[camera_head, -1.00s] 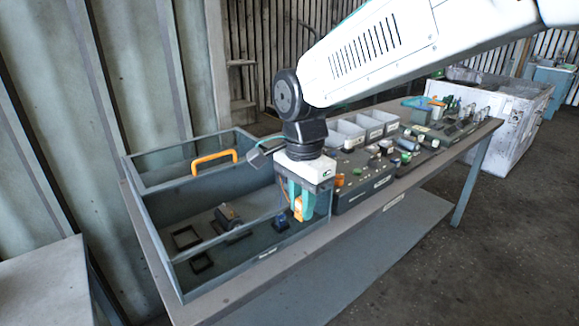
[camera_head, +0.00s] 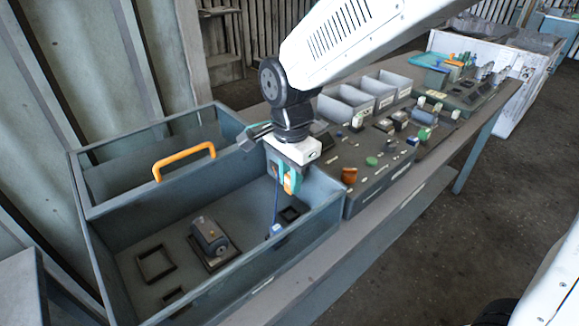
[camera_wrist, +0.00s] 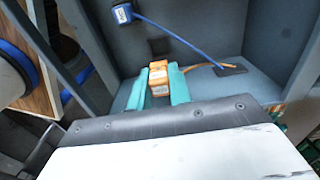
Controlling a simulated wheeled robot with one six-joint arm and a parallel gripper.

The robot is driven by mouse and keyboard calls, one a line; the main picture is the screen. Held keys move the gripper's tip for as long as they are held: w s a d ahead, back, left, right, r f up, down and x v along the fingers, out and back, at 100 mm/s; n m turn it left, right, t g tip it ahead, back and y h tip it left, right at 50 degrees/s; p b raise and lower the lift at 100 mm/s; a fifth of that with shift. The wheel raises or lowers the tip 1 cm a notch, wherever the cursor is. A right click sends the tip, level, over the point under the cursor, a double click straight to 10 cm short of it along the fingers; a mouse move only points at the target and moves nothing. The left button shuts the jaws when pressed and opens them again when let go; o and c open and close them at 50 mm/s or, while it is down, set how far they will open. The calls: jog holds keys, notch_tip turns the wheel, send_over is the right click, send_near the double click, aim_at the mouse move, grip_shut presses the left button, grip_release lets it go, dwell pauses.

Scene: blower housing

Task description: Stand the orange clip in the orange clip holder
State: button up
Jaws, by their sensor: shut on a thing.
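My gripper (camera_head: 288,184) points down at the right end of the grey box (camera_head: 100,205), its teal fingers shut on the orange clip (camera_head: 290,181). In the wrist view the clip (camera_wrist: 158,78) shows as a small orange block with a pale label, between the fingertips of my gripper (camera_wrist: 158,88). The fingers hide the clip's sides. I cannot tell which fitting is the orange clip holder. Dark square frames lie on the box floor, one at the left (camera_head: 155,263) and one at the right (camera_head: 289,214).
A grey motor-like part (camera_head: 209,237) stands in the box. A blue connector (camera_head: 277,231) with a blue cable lies near the gripper. An orange handle (camera_head: 184,160) rises from the box's divider. A dark panel (camera_head: 365,200) with small parts and grey bins (camera_head: 345,103) stand to the right.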

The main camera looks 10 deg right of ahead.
jog(key=shift+f, duration=2.65)
jog(key=shift+s+a+f, duration=0.1)
jog(key=shift+a+f, duration=0.1)
jog(key=shift+f, duration=0.8)
jog(key=o, duration=0.8)
jog(key=shift+o, duration=0.2)
notch_tip(320, 180, up, 8)
jog(key=shift+f, duration=0.15)
